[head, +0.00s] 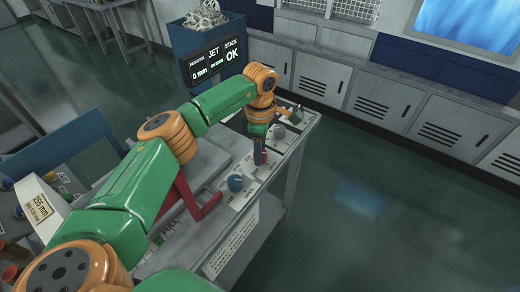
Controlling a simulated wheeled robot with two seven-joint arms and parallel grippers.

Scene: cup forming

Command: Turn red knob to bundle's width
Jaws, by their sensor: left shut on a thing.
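My left gripper (259,155) points down at the machine's control panel from above. It is shut on what appears to be the red knob (261,157), mostly hidden by the fingers; its pointer and scale cannot be read. A bundle with a paper label (42,208) reading "255 mm" shows at the left edge, partly hidden by my arm. My right gripper is not in view.
A blue knob (236,183) and a grey knob (279,131) flank my gripper on the panel. A red lever (208,207) stands nearer. The display (215,62) reads "0 mm", "JET" and "STACK OK". Open floor lies right of the machine.

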